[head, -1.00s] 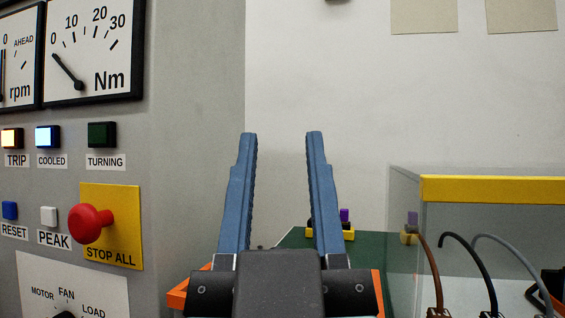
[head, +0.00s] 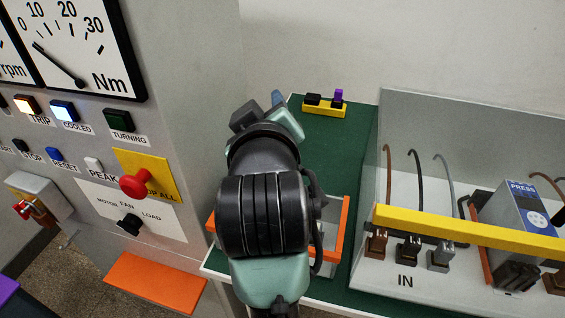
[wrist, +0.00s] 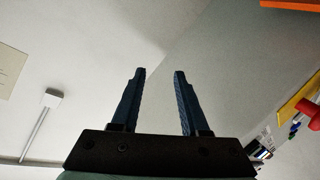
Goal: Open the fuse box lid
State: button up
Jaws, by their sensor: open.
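No label reading fuse box shows, so I cannot tell for sure which thing it is. A small grey box (head: 40,197) with a red knob is on the cabinet's lower left in the head view. A clear cover with a yellow front bar (head: 470,232) stands over the wired terminals at right. My gripper (wrist: 157,72) is open and empty in the wrist view, its blue fingers apart against bare wall and ceiling. In the head view my arm hides most of it; a blue finger (head: 277,98) shows beyond the wrist, above the green bench top.
The grey cabinet with its red stop button (head: 134,185) stands close left of my arm. An orange-edged tray (head: 343,229) is partly hidden by the arm. A yellow holder (head: 324,106) with black and purple pieces sits at the bench's back. An orange shelf (head: 155,284) juts below the cabinet.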

jog(key=s+d+n+g+p, duration=0.2)
jog(key=s+n+g+p, duration=0.75)
jog(key=p, duration=1.65)
jog(key=f+g, duration=0.1)
jog(key=f, duration=0.3)
jog(key=f+m+g+p, duration=0.1)
jog(key=f, duration=0.3)
jog(key=f+m+g+p, duration=0.1)
jog(key=f+g, duration=0.1)
jog(key=f, duration=0.2)
jog(key=shift+w+d+f+h, duration=0.2)
jog(key=shift+w+f+h, duration=0.1)
jog(key=shift+h, duration=0.1)
grip_shut()
